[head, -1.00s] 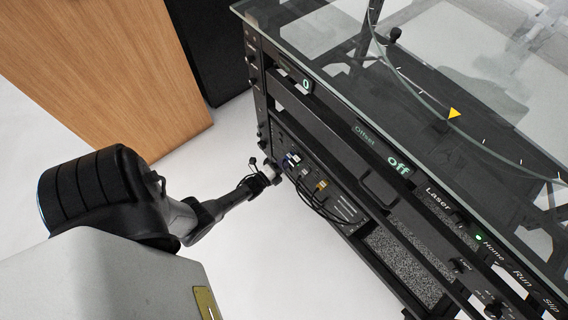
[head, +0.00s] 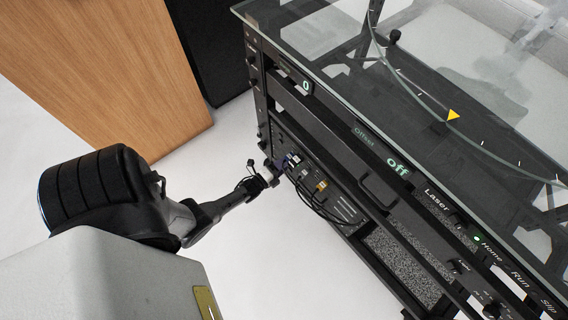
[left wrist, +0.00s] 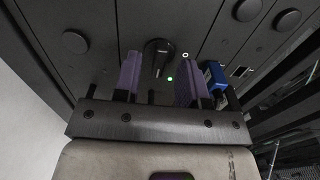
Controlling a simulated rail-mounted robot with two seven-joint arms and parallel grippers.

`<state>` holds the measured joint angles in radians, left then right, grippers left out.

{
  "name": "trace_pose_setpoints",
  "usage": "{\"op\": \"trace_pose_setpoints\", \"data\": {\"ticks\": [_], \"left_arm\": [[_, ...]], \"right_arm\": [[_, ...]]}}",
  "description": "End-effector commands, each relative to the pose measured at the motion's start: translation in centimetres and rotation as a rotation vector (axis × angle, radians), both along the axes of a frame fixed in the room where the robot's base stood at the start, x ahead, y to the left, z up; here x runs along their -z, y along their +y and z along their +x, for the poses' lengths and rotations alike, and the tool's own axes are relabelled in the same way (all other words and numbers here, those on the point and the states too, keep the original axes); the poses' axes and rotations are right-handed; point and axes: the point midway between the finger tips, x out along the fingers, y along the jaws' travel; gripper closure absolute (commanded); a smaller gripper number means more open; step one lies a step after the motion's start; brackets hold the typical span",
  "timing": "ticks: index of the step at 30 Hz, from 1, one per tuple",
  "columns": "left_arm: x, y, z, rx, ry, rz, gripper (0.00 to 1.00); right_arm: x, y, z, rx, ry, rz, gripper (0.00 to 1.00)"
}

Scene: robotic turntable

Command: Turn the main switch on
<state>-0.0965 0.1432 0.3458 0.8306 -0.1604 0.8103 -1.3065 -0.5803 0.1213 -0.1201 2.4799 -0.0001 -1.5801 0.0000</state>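The main switch appears to be the black rotary knob (left wrist: 158,54) on the dark panel in the left wrist view. Its pointer is turned roughly along the picture's vertical. A small green light (left wrist: 169,79) glows just below it. My left gripper (left wrist: 158,76) is open, with one purple finger on each side of the knob's line and nothing held. The knob shows between and just beyond the fingers; I cannot tell whether they touch it. In the head view my left gripper (head: 268,179) is at the lower left end of the turntable's front, and the knob is not distinguishable there.
The turntable (head: 375,185) has a glass top and front displays reading "0" and "off". Plugs and cables (head: 318,192) stick out right of my left gripper; a blue connector (left wrist: 216,76) is close to its right finger. A wooden cabinet (head: 100,70) stands at left. Floor between is clear.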

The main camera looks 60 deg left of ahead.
Motion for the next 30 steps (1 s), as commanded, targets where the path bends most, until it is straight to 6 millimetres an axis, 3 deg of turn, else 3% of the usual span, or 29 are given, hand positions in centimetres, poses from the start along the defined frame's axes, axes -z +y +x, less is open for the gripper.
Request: {"op": "trace_pose_setpoints", "data": {"ticks": [15,22,30], "left_arm": [[-0.1,-2.1,-9.5,-0.001,0.004,0.0,0.62],[0.0,-2.6,-11.8,-0.001,0.003,0.0,0.62],[0.0,-2.7,-12.3,0.0,0.002,0.001,0.62]], "right_arm": [[-3.0,0.2,0.0,0.004,0.0,0.007,0.5],[-3.3,0.1,0.0,0.001,-0.001,0.003,0.5],[-3.4,-0.1,0.0,-0.004,-0.001,-0.005,0.5]]}}
